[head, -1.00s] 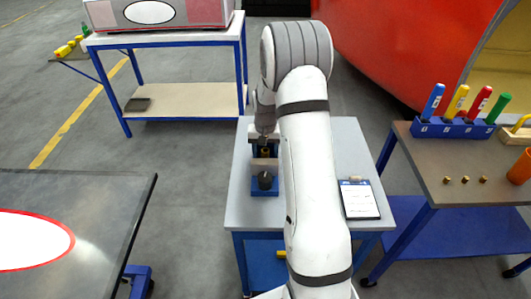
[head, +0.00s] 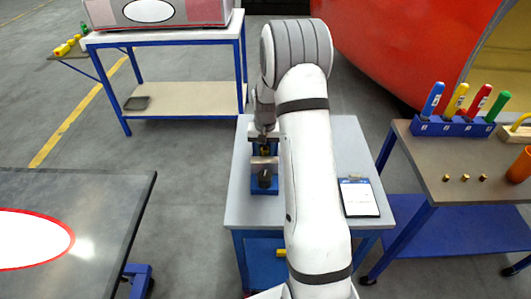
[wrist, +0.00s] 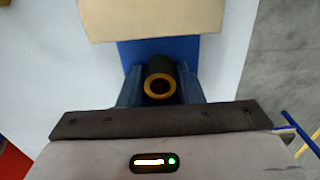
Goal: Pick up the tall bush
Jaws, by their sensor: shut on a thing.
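The tall bush (wrist: 160,86) shows in the wrist view as a dark cylinder with a bronze ring around its open top. My gripper (wrist: 161,92) is shut on it, with one finger on each side. In the head view the bush is a small yellowish spot (head: 265,150) below my gripper, partly hidden by the fingers and arm. Its lower end is hidden, so I cannot tell whether it touches the blue base (head: 258,191) below.
A tan block (head: 264,164) and a dark cylinder (head: 265,181) stand nearer me on the base. A clipboard (head: 358,197) lies right on the grey table (head: 240,209). A bench (head: 408,165) with coloured-handled tools (head: 456,100) stands farther right.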

